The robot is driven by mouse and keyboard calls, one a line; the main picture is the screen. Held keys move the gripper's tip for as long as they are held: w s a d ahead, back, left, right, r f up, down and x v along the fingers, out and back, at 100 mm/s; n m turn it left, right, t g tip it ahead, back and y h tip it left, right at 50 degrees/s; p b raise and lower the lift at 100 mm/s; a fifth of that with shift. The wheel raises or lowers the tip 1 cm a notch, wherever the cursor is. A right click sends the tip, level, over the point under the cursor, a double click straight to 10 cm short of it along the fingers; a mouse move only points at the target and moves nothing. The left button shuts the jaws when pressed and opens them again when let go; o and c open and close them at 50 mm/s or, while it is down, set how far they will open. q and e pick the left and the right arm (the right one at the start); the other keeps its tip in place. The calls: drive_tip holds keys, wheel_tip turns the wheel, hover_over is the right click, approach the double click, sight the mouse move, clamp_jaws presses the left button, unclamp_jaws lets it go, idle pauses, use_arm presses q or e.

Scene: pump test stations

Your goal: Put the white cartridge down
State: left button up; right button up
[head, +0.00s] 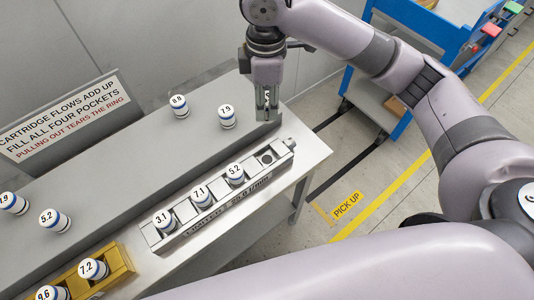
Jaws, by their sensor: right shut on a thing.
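My right gripper (266,112) hangs pointing down at the right end of the grey raised ledge, to the right of the cartridge marked 7.9 (227,117). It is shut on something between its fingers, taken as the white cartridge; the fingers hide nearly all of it. I cannot tell whether it touches the ledge. White cartridges with blue rings marked 3.1 (164,220), 7.1 (201,194) and 5.2 (235,173) sit in a silver pocket block (218,209). The block's right-end pocket (267,158) is empty. My left gripper is not in view.
The cartridge marked 8.8 (179,105) and others stand on the ledge (130,158). A gold block (117,262) at lower left holds two cartridges. A sign (65,115) stands behind. A blue cart (412,40) and yellow floor line (385,193) lie right of the table.

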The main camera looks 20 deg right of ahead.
wheel_tip(320, 180, down, 16)
drive_tip(key=shift+r+p, duration=0.25)
drive_tip(key=shift+p, duration=0.3)
drive_tip(key=shift+f, duration=2)
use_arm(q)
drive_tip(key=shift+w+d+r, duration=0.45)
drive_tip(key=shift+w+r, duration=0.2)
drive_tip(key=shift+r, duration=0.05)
use_arm(e)
drive_tip(key=shift+f, duration=0.1)
